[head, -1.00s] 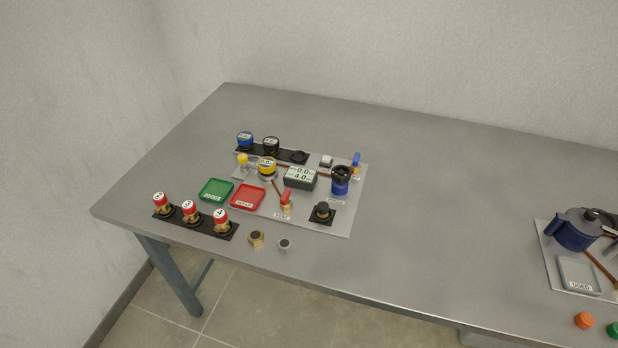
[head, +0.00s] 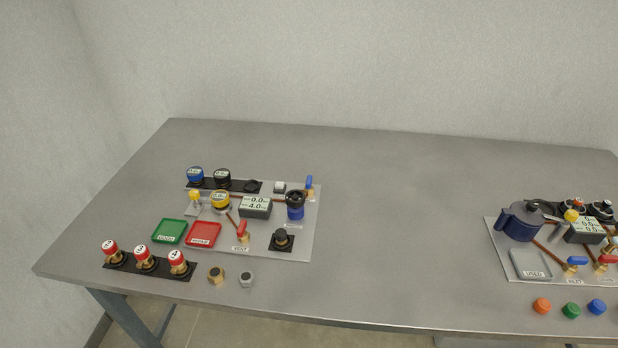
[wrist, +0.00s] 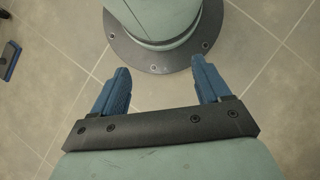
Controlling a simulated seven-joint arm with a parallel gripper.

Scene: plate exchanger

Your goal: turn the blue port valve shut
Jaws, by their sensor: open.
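A valve with a blue lever (head: 309,183) stands at the back right corner of the left panel, its lever pointing up. A second valve with a blue lever (head: 577,261) is at the front of the right panel, its lever lying roughly level. The label near it is too small to read surely. My gripper (wrist: 160,64) shows only in the wrist view, open and empty, with its two blue fingers apart above the floor and my own base. It is away from both valves and does not show in the head view.
The left panel (head: 310,225) carries gauges, a green tray (head: 169,231), a red tray (head: 204,234) and a red-lever valve (head: 243,231). The right panel holds a blue jug-shaped vessel (head: 520,222) and a grey tray (head: 531,264). Coloured caps lie in front. The table between the panels is clear.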

